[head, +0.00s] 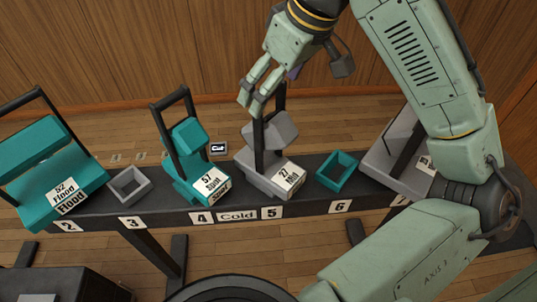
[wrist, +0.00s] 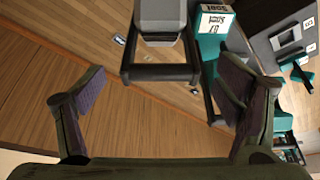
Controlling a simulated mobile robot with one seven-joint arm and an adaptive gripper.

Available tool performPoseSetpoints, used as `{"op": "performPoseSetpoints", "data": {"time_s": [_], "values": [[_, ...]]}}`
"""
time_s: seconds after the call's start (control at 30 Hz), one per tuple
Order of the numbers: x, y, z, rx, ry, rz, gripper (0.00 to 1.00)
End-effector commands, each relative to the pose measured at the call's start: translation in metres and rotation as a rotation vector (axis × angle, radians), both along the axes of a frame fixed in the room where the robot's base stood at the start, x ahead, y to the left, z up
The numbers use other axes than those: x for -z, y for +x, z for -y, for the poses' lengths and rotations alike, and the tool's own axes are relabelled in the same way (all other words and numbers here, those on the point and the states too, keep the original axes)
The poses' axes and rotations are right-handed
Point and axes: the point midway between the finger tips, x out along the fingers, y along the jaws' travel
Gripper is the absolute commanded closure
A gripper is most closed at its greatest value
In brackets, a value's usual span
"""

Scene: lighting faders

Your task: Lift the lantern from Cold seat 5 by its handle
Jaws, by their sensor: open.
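The grey lantern (head: 270,155) stands upright at seat 5 on the black Cold rail (head: 236,216), with a white label on its front. Its dark handle (head: 281,100) rises above it, partly hidden by my gripper (head: 256,98). My gripper is open and close to the handle's top. In the wrist view, the handle's bar (wrist: 160,73) lies ahead between the spread fingers of my gripper (wrist: 162,88), and the lantern's grey body (wrist: 160,14) is beyond it. I cannot see any finger touching the handle.
A teal lantern (head: 187,140) stands at seat 4, close to the left. An empty teal frame (head: 337,170) is at seat 6 and an empty grey frame (head: 129,186) at seat 3. A large teal lantern (head: 50,165) is at seat 2. A grey one (head: 385,165) stands near seat 7.

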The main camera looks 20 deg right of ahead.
Motion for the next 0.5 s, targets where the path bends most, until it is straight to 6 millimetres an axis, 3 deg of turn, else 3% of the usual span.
{"op": "performPoseSetpoints", "data": {"time_s": [0.5], "values": [[0.049,0.020,-0.012,0.000,0.001,0.002,0.15]]}}
